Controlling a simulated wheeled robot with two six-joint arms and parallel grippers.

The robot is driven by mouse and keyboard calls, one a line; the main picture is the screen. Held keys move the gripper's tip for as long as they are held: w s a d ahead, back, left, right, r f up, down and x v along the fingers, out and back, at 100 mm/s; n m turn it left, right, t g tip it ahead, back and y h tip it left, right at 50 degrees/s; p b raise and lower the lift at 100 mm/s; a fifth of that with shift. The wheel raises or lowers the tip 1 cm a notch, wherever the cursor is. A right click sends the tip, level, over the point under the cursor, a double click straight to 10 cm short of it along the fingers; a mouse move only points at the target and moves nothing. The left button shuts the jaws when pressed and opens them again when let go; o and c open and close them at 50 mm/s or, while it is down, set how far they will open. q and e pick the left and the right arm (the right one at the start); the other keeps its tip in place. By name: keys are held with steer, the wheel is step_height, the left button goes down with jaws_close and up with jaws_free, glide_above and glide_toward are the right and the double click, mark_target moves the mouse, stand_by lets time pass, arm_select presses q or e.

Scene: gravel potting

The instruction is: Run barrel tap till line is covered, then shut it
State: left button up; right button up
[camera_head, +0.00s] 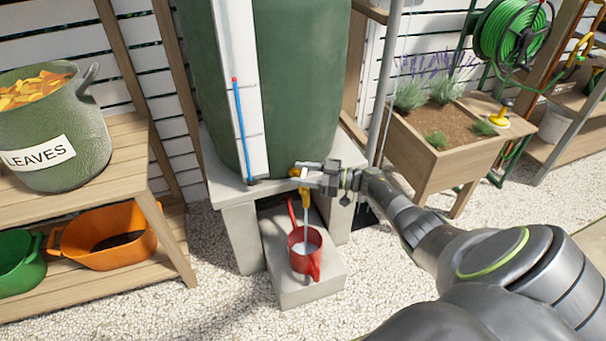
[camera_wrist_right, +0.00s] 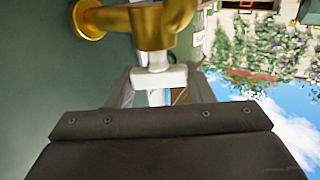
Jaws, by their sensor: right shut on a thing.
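The green barrel (camera_head: 300,80) stands on a pale stone stand, with its brass tap (camera_head: 305,194) low at the front. A pale stream of water runs from the tap into a red can (camera_head: 301,258) on a block below. Pale water shows inside the can; I cannot make out a line in it. My right gripper (camera_head: 312,174) is shut on the tap's handle. In the right wrist view the brass tap body (camera_wrist_right: 155,24) is at the top and the pale handle (camera_wrist_right: 160,76) sits between the fingers. My left gripper is not in view.
A blue gauge tube (camera_head: 242,130) with a red mark at its top runs up the barrel's white strip. A wooden shelf (camera_head: 135,165) with a leaf bin and tubs stands left. A wooden planter (camera_head: 415,160) stands right. Gravel (camera_head: 225,310) covers the ground.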

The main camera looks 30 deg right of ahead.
steer(key=o, duration=1)
steer(key=shift+d, duration=0.1)
steer(key=v, duration=1.7)
steer(key=shift+s+b, duration=0.25)
steer(key=shift+b, duration=0.05)
